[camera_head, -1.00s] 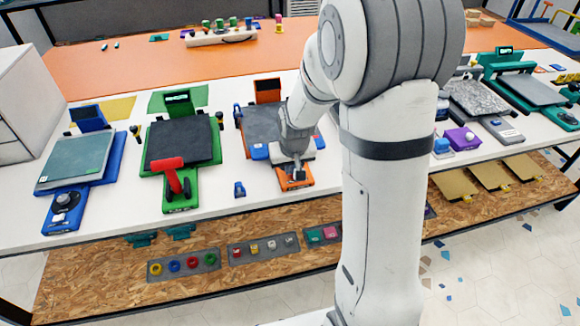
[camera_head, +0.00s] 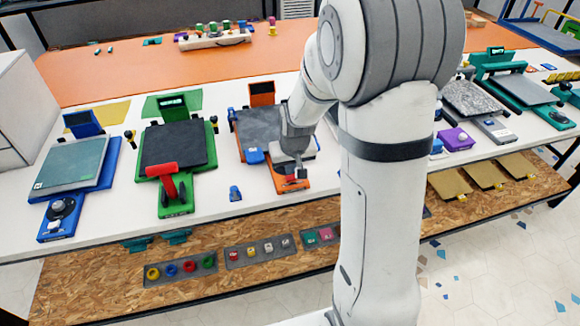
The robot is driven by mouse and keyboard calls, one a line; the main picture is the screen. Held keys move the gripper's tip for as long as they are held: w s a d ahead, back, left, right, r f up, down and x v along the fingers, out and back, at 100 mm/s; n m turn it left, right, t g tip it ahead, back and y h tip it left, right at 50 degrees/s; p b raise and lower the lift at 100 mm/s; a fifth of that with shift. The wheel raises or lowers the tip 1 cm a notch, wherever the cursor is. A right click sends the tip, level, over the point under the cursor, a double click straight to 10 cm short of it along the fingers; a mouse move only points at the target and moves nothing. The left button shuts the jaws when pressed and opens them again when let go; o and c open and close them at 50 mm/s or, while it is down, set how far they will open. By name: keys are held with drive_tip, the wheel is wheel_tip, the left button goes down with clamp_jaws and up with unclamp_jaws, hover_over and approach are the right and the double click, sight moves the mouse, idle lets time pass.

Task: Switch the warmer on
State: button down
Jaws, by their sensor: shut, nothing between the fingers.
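My gripper (camera_head: 299,173) is shut and empty, pointing down over the front control block (camera_head: 290,184) of the orange machine. I cannot tell whether the fingertips touch the block; they and my wrist hide whatever switch sits there. The orange machine has a dark grey plate (camera_head: 256,130) and an upright orange display (camera_head: 262,92) that looks dark. No label I can read shows which machine is the warmer.
Left stand a green machine (camera_head: 176,208) with a red lever (camera_head: 166,172) and a blue machine (camera_head: 44,226) with a round knob (camera_head: 62,208). A small blue object (camera_head: 235,194) lies near the front edge. A purple block (camera_head: 456,138) is right of my arm.

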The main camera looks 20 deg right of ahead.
drive_tip(key=a+p+v, duration=0.1)
drive_tip(key=a+v, duration=0.1)
drive_tip(key=v, duration=1.1)
drive_tip(key=shift+w+a+r+p, duration=0.15)
drive_tip(key=shift+w+p, duration=0.15)
drive_tip(key=shift+w, duration=0.05)
